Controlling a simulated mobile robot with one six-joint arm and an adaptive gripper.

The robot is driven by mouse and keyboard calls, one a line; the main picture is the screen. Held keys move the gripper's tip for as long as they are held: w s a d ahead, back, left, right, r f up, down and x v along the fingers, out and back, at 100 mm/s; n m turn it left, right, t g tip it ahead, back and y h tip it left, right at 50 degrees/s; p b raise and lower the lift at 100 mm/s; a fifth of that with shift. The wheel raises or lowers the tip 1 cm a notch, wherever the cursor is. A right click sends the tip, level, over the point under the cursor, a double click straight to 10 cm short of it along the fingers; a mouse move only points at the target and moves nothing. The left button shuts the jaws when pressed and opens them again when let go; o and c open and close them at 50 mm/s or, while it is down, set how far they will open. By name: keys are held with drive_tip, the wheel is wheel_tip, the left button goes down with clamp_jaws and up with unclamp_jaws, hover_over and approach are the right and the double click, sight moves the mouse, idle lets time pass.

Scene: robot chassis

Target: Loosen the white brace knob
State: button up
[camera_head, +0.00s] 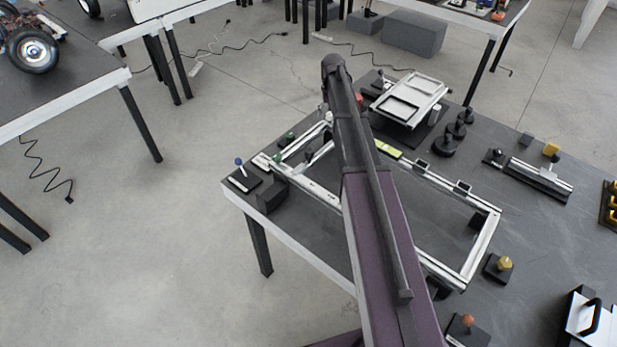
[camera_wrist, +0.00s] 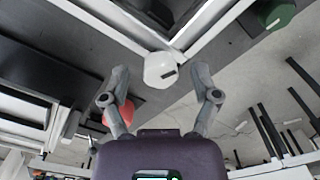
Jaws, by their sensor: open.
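The white brace knob (camera_wrist: 160,70) shows in the wrist view, a faceted white cap with a dark mark, beside the metal frame bars. My gripper (camera_wrist: 161,84) is open in the wrist view, with one finger on each side of the knob and its tips near the knob's lower edge. I cannot tell whether either finger touches it. In the head view my arm covers this part of the chassis frame (camera_head: 312,187), and the knob and gripper are hidden there.
A red knob (camera_wrist: 126,112) lies close behind the left finger. A green knob (camera_wrist: 280,14) sits at the upper right of the wrist view. In the head view, a blue-topped lever (camera_head: 239,162) stands at the table's left corner, and a light panel (camera_head: 411,98) lies beyond the frame.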

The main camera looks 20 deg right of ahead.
sight(330, 114)
drive_tip(key=m, duration=2)
wheel_tip(330, 114, up, 14)
drive_tip(key=p, duration=1.4)
drive_tip(key=s+a+f+n+b, duration=0.4)
drive_tip(key=s+a+n, duration=0.1)
drive_tip(key=s, duration=0.4)
drive_tip(key=s+a+f+n+b, duration=0.4)
drive_tip(key=s+a+n, duration=0.1)
drive_tip(key=s+n, duration=0.3)
drive_tip(key=s+a+f+n+b, duration=0.4)
drive_tip(key=s+n, duration=0.3)
drive_tip(key=s, duration=0.2)
drive_tip(key=shift+s+a+f, duration=0.15)
drive_tip(key=shift+s+a, duration=0.05)
drive_tip(key=shift+a, duration=0.2)
drive_tip(key=shift+s+a+f, duration=0.1)
drive_tip(key=shift+s+a, duration=0.1)
drive_tip(key=shift+a, duration=0.2)
drive_tip(key=shift+s+a+f+n+b, duration=0.2)
drive_tip(key=shift+s+n+b, duration=0.2)
drive_tip(key=shift+s+n, duration=0.15)
